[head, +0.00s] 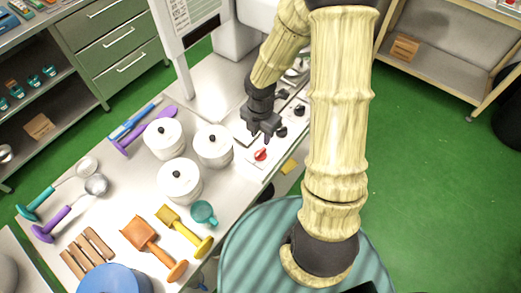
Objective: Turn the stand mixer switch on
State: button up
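My gripper (262,131) is in the upper middle of the head view, pointing down over a white control panel (250,172) on the worktop. Its dark fingers look apart, with nothing seen between them. A red knob (261,155) sits on the panel just below the fingers in the picture, and I see no contact. Black knobs (300,110) sit on the panel to the right of the gripper. I cannot tell for sure which control is the stand mixer switch. My arm hides part of the panel and whatever stands behind it.
Several white lidded pots (214,147) stand close to the left of the panel. An orange scoop (146,238), a yellow scoop (180,228) and a teal cup (203,213) lie nearer the front edge. A wooden-framed shelf (435,62) stands at right, with green floor between.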

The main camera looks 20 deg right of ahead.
aim_at(260, 151)
notch_tip(260, 151, down, 9)
jog(key=shift+b, duration=0.65)
grip_shut()
